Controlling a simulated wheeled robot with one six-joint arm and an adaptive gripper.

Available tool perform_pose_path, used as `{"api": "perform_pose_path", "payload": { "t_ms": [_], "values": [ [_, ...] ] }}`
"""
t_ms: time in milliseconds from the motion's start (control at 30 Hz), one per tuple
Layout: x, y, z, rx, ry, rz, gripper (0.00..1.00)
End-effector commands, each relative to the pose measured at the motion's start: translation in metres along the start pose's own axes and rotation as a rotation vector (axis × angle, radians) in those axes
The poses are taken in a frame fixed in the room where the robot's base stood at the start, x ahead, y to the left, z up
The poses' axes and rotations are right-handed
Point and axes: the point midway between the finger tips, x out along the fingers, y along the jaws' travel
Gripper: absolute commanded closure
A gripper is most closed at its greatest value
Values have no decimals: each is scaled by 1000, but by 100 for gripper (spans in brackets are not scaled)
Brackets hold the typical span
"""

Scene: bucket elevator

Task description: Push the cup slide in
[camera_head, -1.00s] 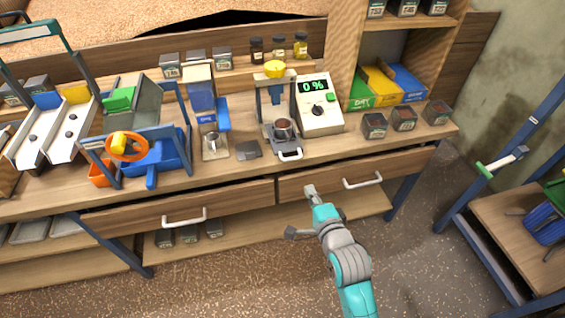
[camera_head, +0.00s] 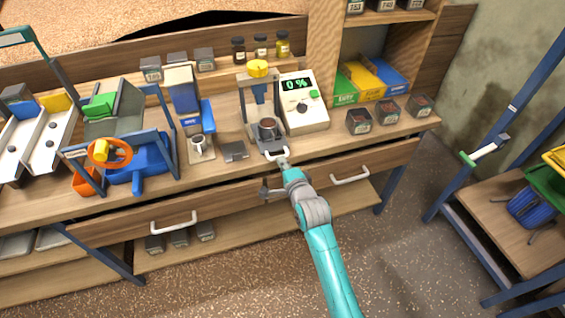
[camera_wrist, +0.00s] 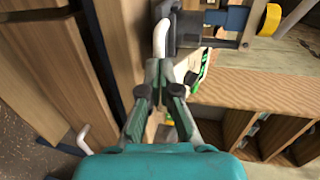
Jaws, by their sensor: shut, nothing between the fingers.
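The cup slide (camera_head: 272,149) sits at the foot of the small press with the yellow knob (camera_head: 257,68). It carries a dark round cup (camera_head: 268,127) and has a pale handle at its front, over the bench edge. In the wrist view the handle (camera_wrist: 160,38) stands just beyond my fingertips. My gripper (camera_head: 284,161) is shut and empty, its tips right at the handle; I cannot tell whether they touch it. My gripper also shows in the wrist view (camera_wrist: 163,68). The slide's far end is hidden under the press.
A white meter (camera_head: 303,103) reading 0 % stands right of the press. Below the bench top are two drawers with white handles (camera_head: 350,177). Open floor (camera_head: 240,275) lies in front.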

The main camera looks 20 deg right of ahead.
Motion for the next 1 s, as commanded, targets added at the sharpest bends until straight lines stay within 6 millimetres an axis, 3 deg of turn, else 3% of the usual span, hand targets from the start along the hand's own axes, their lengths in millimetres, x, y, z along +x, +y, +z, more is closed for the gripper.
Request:
{"api": "perform_pose_path", "payload": {
  "t_ms": [467,1000],
  "values": [
    [6,-1,0,0,0,-1,100],
    [98,-22,-2,0,0,-1,100]
  ]
}}
